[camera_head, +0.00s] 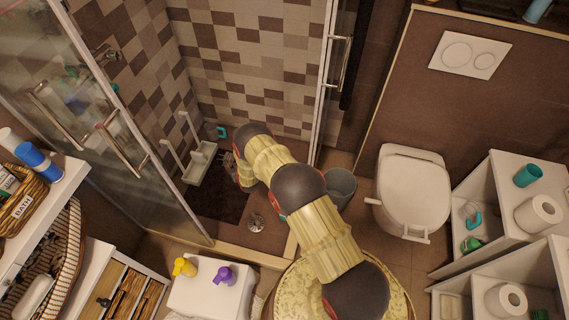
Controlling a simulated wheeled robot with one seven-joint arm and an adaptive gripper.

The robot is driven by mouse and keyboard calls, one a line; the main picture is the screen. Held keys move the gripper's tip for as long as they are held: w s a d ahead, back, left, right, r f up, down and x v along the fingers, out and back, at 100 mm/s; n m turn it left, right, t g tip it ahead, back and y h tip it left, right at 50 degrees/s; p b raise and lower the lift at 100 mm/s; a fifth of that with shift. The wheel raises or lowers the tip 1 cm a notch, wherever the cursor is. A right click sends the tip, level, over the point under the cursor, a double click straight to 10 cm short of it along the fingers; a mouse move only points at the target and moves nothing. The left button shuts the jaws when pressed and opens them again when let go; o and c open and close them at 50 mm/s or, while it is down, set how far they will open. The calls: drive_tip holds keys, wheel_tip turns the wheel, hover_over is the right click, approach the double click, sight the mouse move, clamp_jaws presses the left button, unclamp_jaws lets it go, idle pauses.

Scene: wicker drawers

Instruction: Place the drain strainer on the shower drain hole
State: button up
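A small round silvery metal piece (256,223) lies on the brown shower floor near the front edge of the open shower. I cannot tell whether it is the drain strainer, the drain hole or both. No second round metal piece can be made out. My arm reaches over the shower edge into the stall. My gripper (230,163) is at its far end, above the dark mat and beside the white rack, up and left of the metal piece and apart from it. The gripper is small and partly hidden by my wrist, so its fingers and anything between them cannot be made out.
A white rack (199,163) and a dark mat (215,200) are in the stall. Glass panels (110,130) stand left. A grey bin (340,187) and toilet (413,190) stand right. A white stand (210,296) with yellow and purple bottles is in front.

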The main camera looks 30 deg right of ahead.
drive_tip(key=w+r+g, duration=0.1)
drive_tip(key=w+r, duration=0.1)
drive_tip(key=r, duration=1)
drive_tip(key=w+r, duration=0.2)
drive_tip(key=r, duration=1)
drive_tip(key=s+r+g, duration=0.1)
drive_tip(key=s+r, duration=0.3)
drive_tip(key=r, duration=0.8)
drive_tip(key=s+r+g, duration=0.1)
drive_tip(key=s+r, duration=0.4)
drive_tip(key=r, duration=0.6)
drive_tip(key=s+r+g, duration=0.1)
drive_tip(key=s+r, duration=1.4)
drive_tip(key=s, duration=0.5)
drive_tip(key=s+r+g, duration=0.1)
drive_tip(key=s+r, duration=0.1)
drive_tip(key=s, duration=2.4)
drive_tip(key=shift+g, duration=0.4)
